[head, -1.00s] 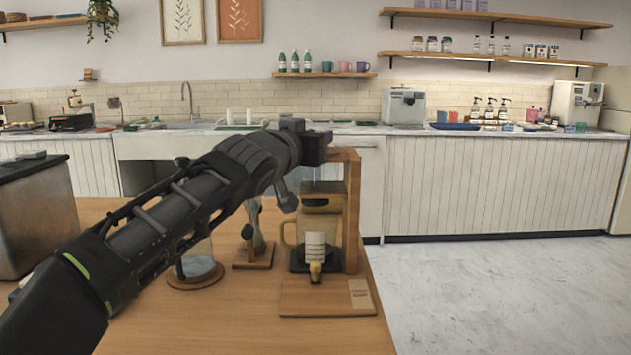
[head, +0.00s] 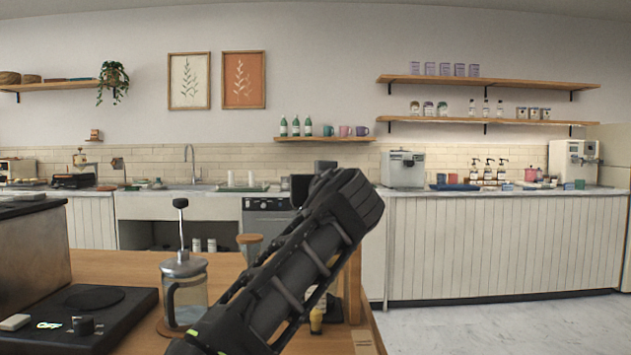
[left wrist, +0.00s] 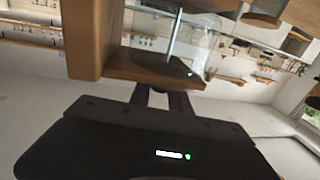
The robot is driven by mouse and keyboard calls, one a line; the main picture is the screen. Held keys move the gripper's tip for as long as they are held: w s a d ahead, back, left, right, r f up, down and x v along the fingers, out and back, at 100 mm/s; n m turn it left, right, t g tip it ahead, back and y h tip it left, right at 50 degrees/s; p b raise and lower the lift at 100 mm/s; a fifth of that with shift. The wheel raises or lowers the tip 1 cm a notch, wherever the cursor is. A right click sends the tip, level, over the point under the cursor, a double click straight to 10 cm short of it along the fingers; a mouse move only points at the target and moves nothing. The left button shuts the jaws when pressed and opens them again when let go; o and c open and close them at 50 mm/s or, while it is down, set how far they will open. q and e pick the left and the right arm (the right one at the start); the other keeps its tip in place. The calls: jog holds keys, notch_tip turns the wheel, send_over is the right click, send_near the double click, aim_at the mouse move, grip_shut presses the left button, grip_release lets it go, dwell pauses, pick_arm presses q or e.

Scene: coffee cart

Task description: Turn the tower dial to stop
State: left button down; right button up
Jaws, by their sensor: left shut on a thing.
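The wooden drip tower (head: 353,288) stands near the right edge of the wooden table, mostly hidden behind my left arm. The left wrist view shows its wooden shelf (left wrist: 150,72), with a clear glass vessel (left wrist: 200,45) and a thin metal rod above it. My left gripper (left wrist: 165,98) is up against the tower at this shelf, its dark fingers partly hidden by the wood. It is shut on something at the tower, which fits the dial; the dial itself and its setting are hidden. My right gripper is not in view.
A glass French press (head: 184,295) stands left of my arm. A black flat appliance with a knob and a lit "OFF" (head: 80,318) lies at the left. The back counter (head: 500,240) is well beyond. Floor right of the table is clear.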

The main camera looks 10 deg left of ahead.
pick_arm(q)
jog(key=shift+f+n+y, duration=0.2)
jog(key=shift+n+y, duration=0.1)
jog(key=shift+y, duration=0.1)
jog(key=shift+d, duration=0.1)
jog(key=c, duration=1.2)
grip_release()
jog(key=shift+r, duration=0.15)
jog(key=shift+s, duration=0.1)
jog(key=b+v, duration=0.2)
jog(key=v, duration=0.5)
jog(key=shift+s+d, duration=0.15)
jog(key=shift+s, duration=0.15)
